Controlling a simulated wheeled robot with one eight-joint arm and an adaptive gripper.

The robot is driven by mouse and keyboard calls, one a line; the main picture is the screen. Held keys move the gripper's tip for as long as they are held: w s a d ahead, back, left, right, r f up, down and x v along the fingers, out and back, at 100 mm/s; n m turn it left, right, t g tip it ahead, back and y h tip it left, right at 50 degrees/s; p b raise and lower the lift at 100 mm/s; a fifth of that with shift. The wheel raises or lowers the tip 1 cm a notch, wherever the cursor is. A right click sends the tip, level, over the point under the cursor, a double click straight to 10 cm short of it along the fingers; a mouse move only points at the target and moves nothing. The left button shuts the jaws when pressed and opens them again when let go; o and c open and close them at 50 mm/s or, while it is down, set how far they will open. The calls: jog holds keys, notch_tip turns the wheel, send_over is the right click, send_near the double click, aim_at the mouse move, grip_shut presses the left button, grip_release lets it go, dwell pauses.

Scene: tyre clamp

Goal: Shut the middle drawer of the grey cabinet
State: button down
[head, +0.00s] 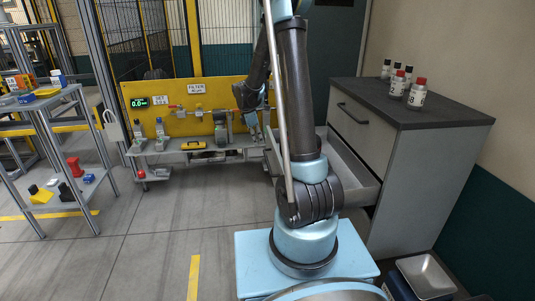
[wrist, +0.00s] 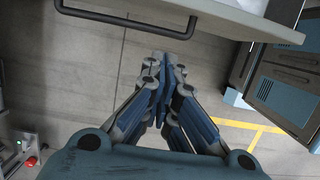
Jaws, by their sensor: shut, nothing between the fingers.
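The grey cabinet (head: 418,180) stands at the right in the head view, with a dark top. Its middle drawer (head: 352,172) is pulled out, its inside showing; my arm hides part of it. The drawer above looks shut. In the wrist view a pale drawer front (wrist: 235,14) crosses the top, with a dark bar handle (wrist: 125,22). My gripper (wrist: 166,62) is shut and empty, its fingertips just below the handle in the picture; I cannot tell if they touch. In the head view my gripper (head: 256,130) is small and partly hidden behind my arm.
Several bottles (head: 417,94) stand on the cabinet top. A metal tray (head: 427,275) lies low at the right. A workbench with a yellow back panel (head: 190,98) is behind; a shelf rack (head: 50,110) stands at the left. The floor between is clear.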

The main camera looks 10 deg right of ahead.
jog(key=x, duration=0.3)
jog(key=d+x, duration=0.1)
jog(key=x, duration=0.3)
jog(key=d+x, duration=0.1)
jog(key=x, duration=0.2)
jog(key=shift+d+r, duration=0.15)
jog(key=shift+d, duration=0.85)
